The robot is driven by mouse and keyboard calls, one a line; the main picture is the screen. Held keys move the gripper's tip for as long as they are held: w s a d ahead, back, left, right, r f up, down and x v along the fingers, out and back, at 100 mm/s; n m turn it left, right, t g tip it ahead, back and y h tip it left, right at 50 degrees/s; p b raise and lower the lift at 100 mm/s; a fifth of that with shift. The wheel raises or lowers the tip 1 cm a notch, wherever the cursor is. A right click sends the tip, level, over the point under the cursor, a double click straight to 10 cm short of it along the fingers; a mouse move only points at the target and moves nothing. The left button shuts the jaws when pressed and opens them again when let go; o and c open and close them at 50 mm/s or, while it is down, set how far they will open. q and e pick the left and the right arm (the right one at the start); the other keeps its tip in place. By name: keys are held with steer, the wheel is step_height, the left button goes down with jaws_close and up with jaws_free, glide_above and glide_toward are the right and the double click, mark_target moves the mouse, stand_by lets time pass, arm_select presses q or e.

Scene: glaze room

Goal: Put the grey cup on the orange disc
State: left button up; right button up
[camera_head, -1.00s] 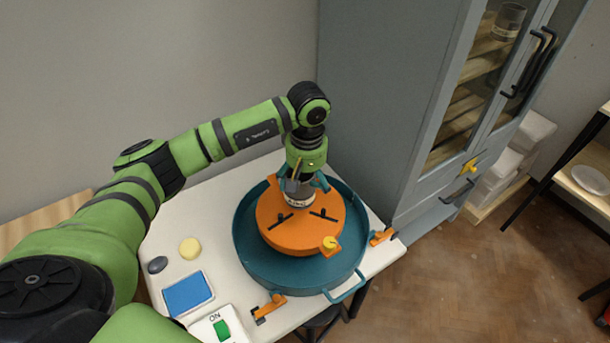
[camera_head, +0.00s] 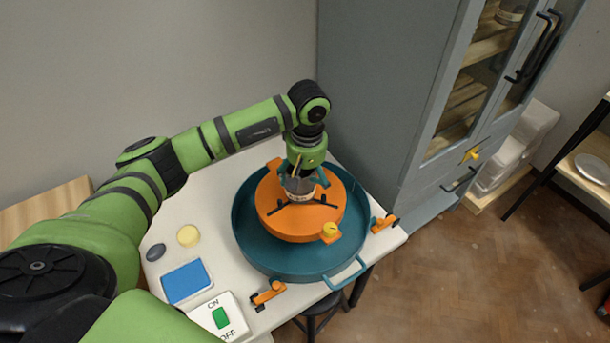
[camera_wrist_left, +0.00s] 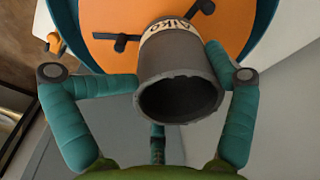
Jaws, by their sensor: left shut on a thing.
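The grey cup (camera_head: 298,186) has a cream band with "Aiko" lettering around its lower part. In the head view it is over the orange disc (camera_head: 300,226), toward its far side. My left gripper (camera_head: 302,181) comes down from above and is shut on the cup. In the wrist view, the left gripper's teal fingers (camera_wrist_left: 176,72) are on either side of the cup (camera_wrist_left: 178,65), its dark open mouth toward the camera and its banded end toward the disc (camera_wrist_left: 112,22). I cannot tell whether the cup's base touches the disc. My right gripper is not in view.
The disc sits inside a teal basin (camera_head: 258,262) with handles, on a white table (camera_head: 185,213). A yellow knob (camera_head: 330,231) is on the disc's near edge. A blue pad (camera_head: 187,281), a switch (camera_head: 222,318) and orange clamps (camera_head: 270,292) are nearby. A grey cabinet (camera_head: 385,90) stands behind.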

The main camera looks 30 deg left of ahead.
arm_select(q)
steer(key=shift+f+b, duration=0.3)
steer(key=shift+f, duration=0.05)
steer(key=o, duration=1.2)
steer(key=r, duration=1.2)
steer(key=shift+s+d, duration=0.1)
steer(key=shift+d, duration=0.15)
